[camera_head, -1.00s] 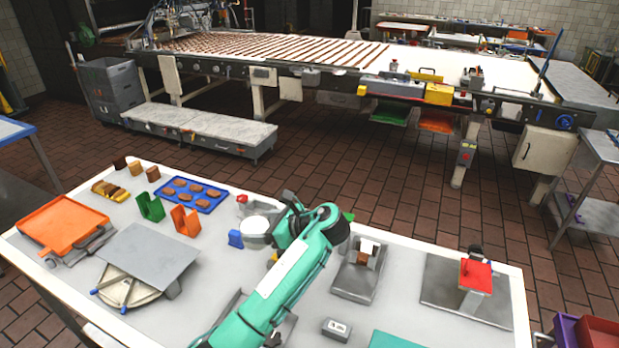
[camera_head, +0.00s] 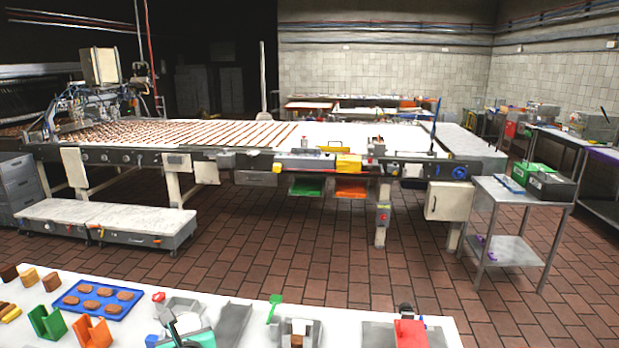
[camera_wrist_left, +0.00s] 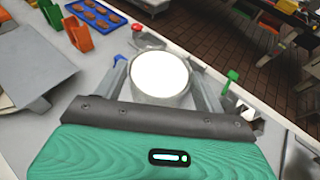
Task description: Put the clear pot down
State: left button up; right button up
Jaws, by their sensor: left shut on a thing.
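The clear pot (camera_wrist_left: 160,80) is in the middle of the left wrist view, upright, with a round white top surface. My left gripper (camera_wrist_left: 158,68) is shut on it, with a finger along each side. The pot's underside is hidden, so I cannot tell whether it touches the table. In the head view my left gripper (camera_head: 188,338) shows only partly at the bottom edge, and the pot is hard to make out there.
A blue tray (camera_head: 66,300) of brown biscuits, a green holder (camera_head: 47,323) and an orange holder (camera_head: 92,332) stand left on the white table. A green scoop (camera_head: 274,304) and a red-topped device (camera_head: 410,334) are to the right. A long conveyor (camera_head: 230,150) stands beyond the floor.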

pick_arm(q)
jog(key=s+d+f+m+h, duration=0.2)
jog(key=s+d+h, duration=0.1)
jog(key=s, duration=0.5)
jog(key=s+d+f+m+t+h, duration=0.1)
jog(key=s+d+f+m+h, duration=0.1)
jog(key=s, duration=0.6)
jog(key=shift+d+m+h, duration=0.4)
jog(key=shift+m+h, duration=0.1)
jog(key=shift+m, duration=0.1)
jog(key=shift+w, duration=0.1)
dwell(0.4)
